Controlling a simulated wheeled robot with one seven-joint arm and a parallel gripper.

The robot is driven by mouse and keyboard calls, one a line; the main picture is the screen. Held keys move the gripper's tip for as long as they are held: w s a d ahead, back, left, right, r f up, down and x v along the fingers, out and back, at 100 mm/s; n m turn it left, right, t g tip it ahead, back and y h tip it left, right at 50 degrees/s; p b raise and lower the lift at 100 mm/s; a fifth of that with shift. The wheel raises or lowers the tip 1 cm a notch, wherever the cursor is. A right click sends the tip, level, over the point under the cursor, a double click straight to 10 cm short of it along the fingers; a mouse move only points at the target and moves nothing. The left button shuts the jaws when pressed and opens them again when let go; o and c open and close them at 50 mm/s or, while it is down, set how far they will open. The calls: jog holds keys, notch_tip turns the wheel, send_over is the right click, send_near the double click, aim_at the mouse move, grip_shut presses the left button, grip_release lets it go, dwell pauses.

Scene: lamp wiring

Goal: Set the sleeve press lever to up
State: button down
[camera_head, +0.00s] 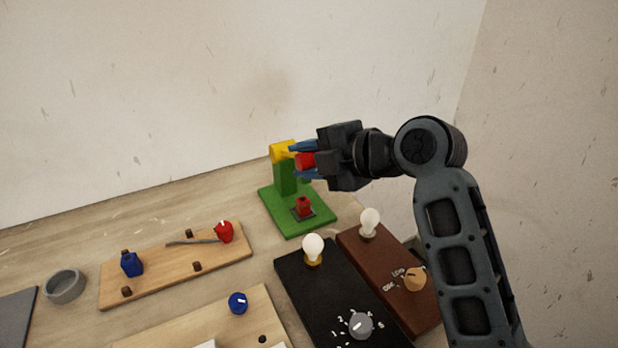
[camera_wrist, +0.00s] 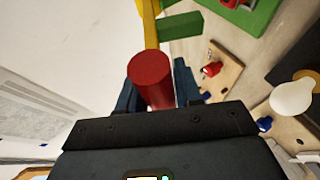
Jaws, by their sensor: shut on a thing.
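The sleeve press has a green base (camera_head: 287,222), a green post (camera_head: 285,180) and a yellow part (camera_head: 283,150) at its top; it stands at the back of the table. Its lever ends in a red grip (camera_head: 305,161), high above the base. My gripper (camera_head: 303,160) is shut on this red grip, with blue fingers on either side. In the wrist view the red grip (camera_wrist: 150,80) stands between the fingers, with the yellow lever bar (camera_wrist: 151,25) beyond it. The exact lever angle is hard to tell. A small red piece (camera_head: 304,207) sits on the green base below.
A black board (camera_head: 310,290) and a brown board (camera_head: 372,262), each with a bulb and a knob, stand in front of the press. A wooden board (camera_head: 160,282) with blue and red parts lies left. A grey bowl (camera_head: 65,286) is farther left.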

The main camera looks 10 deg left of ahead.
jog(key=shift+w+r, duration=0.1)
jog(key=shift+r, duration=0.35)
jog(key=c, duration=0.8)
grip_release()
jog(key=shift+c, duration=0.2)
jog(key=b+v, duration=0.1)
jog(key=v, duration=0.6)
jog(key=shift+d, duration=0.2)
jog(key=shift+r, duration=0.1)
jog(key=shift+s, duration=0.25)
